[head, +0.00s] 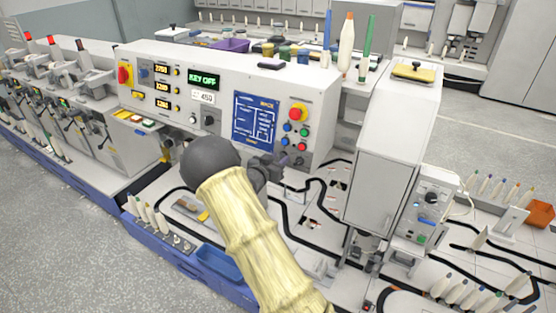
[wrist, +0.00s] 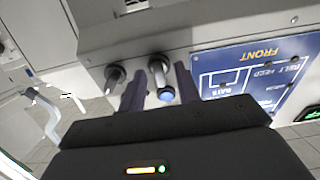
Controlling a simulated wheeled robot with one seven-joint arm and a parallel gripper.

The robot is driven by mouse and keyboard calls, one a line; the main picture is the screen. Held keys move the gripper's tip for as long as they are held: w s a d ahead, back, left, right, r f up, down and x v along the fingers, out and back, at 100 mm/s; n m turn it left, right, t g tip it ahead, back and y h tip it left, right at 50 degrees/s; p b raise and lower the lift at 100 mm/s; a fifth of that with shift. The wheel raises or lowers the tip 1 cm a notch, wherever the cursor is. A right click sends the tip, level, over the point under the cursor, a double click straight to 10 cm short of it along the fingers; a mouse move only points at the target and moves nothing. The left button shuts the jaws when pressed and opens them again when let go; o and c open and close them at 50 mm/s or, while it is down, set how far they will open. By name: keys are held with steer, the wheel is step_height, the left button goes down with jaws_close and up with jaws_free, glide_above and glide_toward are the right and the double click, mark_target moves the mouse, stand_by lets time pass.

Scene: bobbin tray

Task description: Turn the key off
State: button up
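The key (wrist: 159,70) is silver with a blue end, set in the lower edge of the grey control panel. In the wrist view it stands between the two dark fingers of my gripper (wrist: 160,88). Narrow gaps show on both sides of it, so the gripper looks open around it. In the head view my gripper (head: 270,170) is at the panel's lower right, and the key cannot be made out behind it.
A black knob (wrist: 115,75) sits close beside the key. The blue diagram plate (head: 255,121) and the red emergency button (head: 298,113) are nearby on the panel. A tall white cabinet (head: 385,165) stands to the right. Several bobbins (head: 152,217) stand at the lower left.

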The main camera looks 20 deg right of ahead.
steer(key=b+v, duration=0.4)
steer(key=v, duration=1.3)
steer(key=shift+s, duration=0.15)
steer(key=shift+a, duration=0.1)
steer(key=s+a+f+n+g+y, duration=0.1)
steer(key=s+n+y, duration=0.4)
steer(key=s, duration=0.6)
steer(key=s+a+f+n+g+y, duration=0.1)
steer(key=s+f+n+g+y, duration=0.2)
steer(key=s, duration=0.9)
steer(key=n+g+y, duration=0.2)
steer(key=g+y, duration=0.1)
steer(key=y, duration=0.1)
steer(key=shift+a+y, duration=0.25)
steer(key=shift+y, duration=0.05)
